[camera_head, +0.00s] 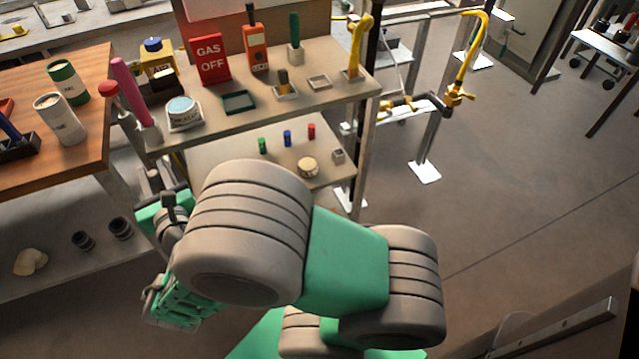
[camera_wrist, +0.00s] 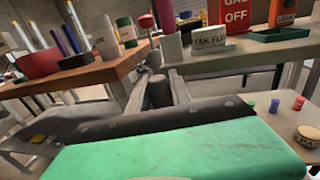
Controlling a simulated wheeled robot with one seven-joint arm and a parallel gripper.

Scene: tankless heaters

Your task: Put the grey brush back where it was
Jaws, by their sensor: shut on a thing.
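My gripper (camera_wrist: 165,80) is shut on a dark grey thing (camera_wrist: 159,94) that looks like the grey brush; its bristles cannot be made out. In the head view my gripper is small and partly behind my arm, left of the workbench's front legs. A brush with a tan and dark head (camera_head: 283,82) stands in a small tray on the upper shelf (camera_head: 340,90). A dark green tray (camera_head: 238,101) is also empty. A small grey square holder (camera_head: 338,156) sits on the lower shelf (camera_head: 225,160).
A wooden table (camera_head: 85,135) with cans stands at left. A pink cylinder (camera_head: 133,88), a leak-fluid tub (camera_head: 184,112), a gas-off sign (camera_head: 209,58) and an orange meter (camera_head: 255,45) crowd the upper shelf. The floor at right (camera_head: 520,170) is clear.

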